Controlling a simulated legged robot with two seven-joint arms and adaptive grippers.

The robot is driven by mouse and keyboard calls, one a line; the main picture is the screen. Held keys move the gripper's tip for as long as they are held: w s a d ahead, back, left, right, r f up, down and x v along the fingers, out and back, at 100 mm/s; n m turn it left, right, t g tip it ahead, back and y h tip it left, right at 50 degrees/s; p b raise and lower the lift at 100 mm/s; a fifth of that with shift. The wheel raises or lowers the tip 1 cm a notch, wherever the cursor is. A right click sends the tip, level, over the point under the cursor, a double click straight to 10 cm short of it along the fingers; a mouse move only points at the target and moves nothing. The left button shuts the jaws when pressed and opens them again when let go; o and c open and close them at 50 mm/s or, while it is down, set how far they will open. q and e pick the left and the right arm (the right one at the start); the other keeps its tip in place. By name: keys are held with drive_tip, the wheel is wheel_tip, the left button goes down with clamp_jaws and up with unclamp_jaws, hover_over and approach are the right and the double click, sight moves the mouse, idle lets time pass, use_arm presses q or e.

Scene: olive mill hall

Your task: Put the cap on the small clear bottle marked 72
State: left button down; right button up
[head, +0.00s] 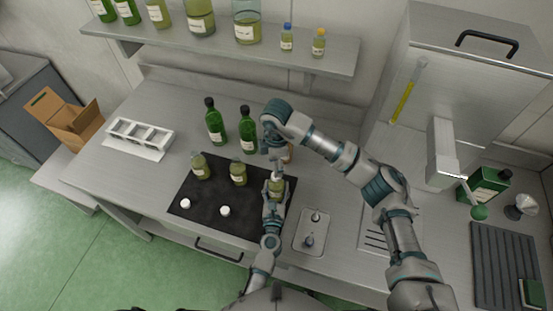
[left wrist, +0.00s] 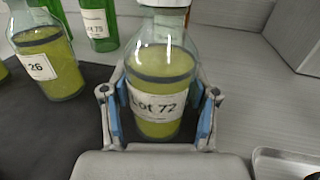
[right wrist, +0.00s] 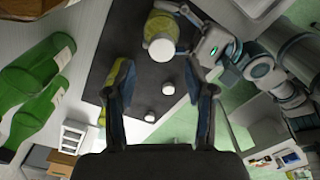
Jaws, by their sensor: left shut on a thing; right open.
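The small clear bottle marked 72 (left wrist: 160,85) holds yellow-green liquid and stands upright at the right end of the black mat (head: 232,225). My left gripper (left wrist: 160,110) is shut around its body, one finger on each side. A white cap (right wrist: 161,49) sits on the bottle's mouth; its top edge also shows in the left wrist view (left wrist: 166,3). I cannot tell how tight it is. My right gripper (right wrist: 160,105) is open and empty, close to the capped top and apart from it. In the head view my right gripper (head: 274,147) is just behind the bottle.
Two loose white caps (head: 185,203) (head: 225,211) lie on the mat's front. Two similar bottles (head: 200,167) (head: 238,173) stand left of bottle 72, one marked 26. Tall green bottles (head: 248,130) stand behind. A small tray (head: 311,232) lies to the right.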

drive_tip(key=n, duration=0.5)
drive_tip(key=shift+r+n, duration=0.25)
drive_tip(key=shift+n, duration=0.15)
drive_tip(key=n, duration=0.2)
drive_tip(key=shift+r+n, duration=0.15)
drive_tip(key=shift+n, duration=0.25)
drive_tip(key=n, duration=0.5)
drive_tip(key=shift+r, duration=0.2)
drive_tip(key=n, duration=0.3)
drive_tip(key=shift+r, duration=0.1)
drive_tip(key=n, duration=0.5)
drive_tip(key=shift+r, duration=0.2)
drive_tip(key=n, duration=0.3)
drive_tip(key=shift+r, duration=0.1)
drive_tip(key=n, duration=0.4)
drive_tip(key=shift+d+r+n, duration=0.1)
drive_tip(key=shift+r+n, duration=0.05)
drive_tip(key=shift+n, duration=0.25)
drive_tip(key=n, duration=0.4)
drive_tip(key=shift+r, duration=0.1)
